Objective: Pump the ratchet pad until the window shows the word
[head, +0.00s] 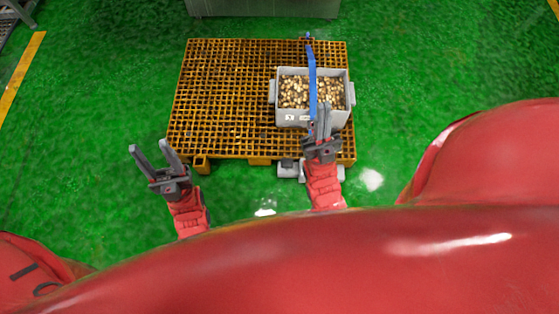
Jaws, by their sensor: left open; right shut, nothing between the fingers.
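I cannot make out a ratchet pad for certain. A grey box (284,121) filled with small round brown-and-white pieces sits at the right of a yellow grid pallet. Two small white patches (290,117) with dark marks are on its front face; the marks are too small to read. A long blue bar (312,75) runs over the box from the back. My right gripper (323,108) is shut and empty, and overlaps the box's front and the bar's near end; I cannot tell if it touches either. My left gripper (148,147) is open and empty, left of the pallet's front corner.
The yellow pallet (225,90) is bare on its left side. Grey blocks (289,168) show at its front edge, partly behind my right gripper. A grey metal unit (263,7) stands at the back.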

